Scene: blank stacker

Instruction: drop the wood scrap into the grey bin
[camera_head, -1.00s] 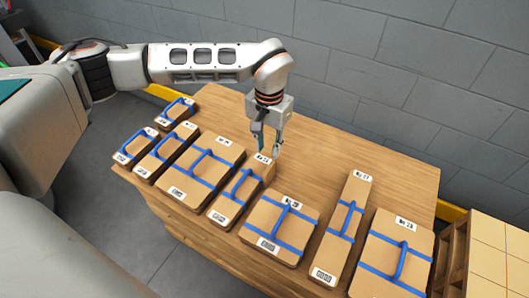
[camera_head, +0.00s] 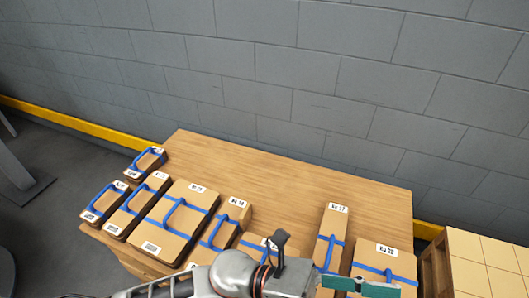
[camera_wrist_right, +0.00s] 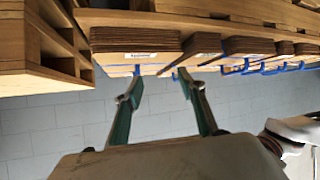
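I cannot make out a wood scrap in any current view. No grey bin is recognisable; a dark rounded shape (camera_head: 5,272) is cut off at the left edge of the head view, and I cannot tell what it is. My left gripper (camera_head: 345,272) is low in the head view, in front of the boards, with teal fingers toward the right. Its grip is partly cut off, so I cannot tell if it holds anything. My right gripper (camera_wrist_right: 158,82) shows in its wrist view with fingers apart and nothing between them.
A pallet stack (camera_head: 475,262) stands at the right. The table's back strip is clear. A grey wall (camera_head: 300,70) stands behind.

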